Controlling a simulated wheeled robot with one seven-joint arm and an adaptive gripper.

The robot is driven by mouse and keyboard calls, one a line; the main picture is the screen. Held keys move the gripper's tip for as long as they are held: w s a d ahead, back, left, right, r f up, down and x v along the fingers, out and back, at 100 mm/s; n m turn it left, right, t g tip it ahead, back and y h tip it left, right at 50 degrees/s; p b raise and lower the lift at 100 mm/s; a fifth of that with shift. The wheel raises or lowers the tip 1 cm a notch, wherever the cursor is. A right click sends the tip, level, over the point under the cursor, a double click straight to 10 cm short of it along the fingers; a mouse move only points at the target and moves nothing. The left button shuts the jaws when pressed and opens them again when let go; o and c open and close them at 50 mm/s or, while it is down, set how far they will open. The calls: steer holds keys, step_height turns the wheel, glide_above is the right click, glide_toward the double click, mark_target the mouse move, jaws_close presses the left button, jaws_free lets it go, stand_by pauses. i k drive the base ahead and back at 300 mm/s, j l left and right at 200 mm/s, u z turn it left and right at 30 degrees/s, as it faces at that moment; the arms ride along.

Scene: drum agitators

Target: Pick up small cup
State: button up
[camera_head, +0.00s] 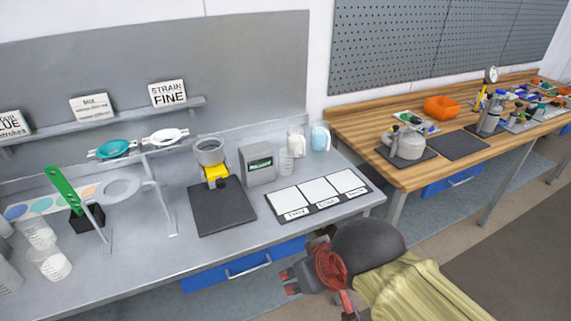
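Several cups show in the head view, and I cannot tell which one is the small cup. A small clear cup (286,163) stands on the grey bench, between the grey display box and the white jug. Two clear graduated cups (52,263) (38,233) stand at the left end of the bench. A grey metal cup-like vessel (210,152) sits above a yellow stand. My gripper (291,283) is in front of the bench's front edge, low in the middle, away from all the cups. Its fingers are small and partly hidden, so their opening is unclear.
The grey bench (150,262) also holds a dark mat (222,215), a labelled tray (318,208), a green-handled tool (63,187) and a ring stand (152,190). White and blue jugs (320,138) stand at the back right. A wooden bench (390,172) adjoins on the right.

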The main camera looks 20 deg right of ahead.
mark_target(286, 162)
steer(key=i+l, duration=0.15)
steer(key=l, duration=0.2)
steer(key=i+l, duration=0.15)
steer(key=l, duration=0.2)
steer(key=i+l, duration=0.15)
steer(key=l, duration=0.15)
steer(key=i+l, duration=0.15)
steer(key=l, duration=0.2)
steer(key=i+l, duration=0.15)
steer(key=l, duration=0.2)
steer(key=i+l, duration=0.2)
steer(key=l, duration=0.15)
steer(key=j+u, duration=0.05)
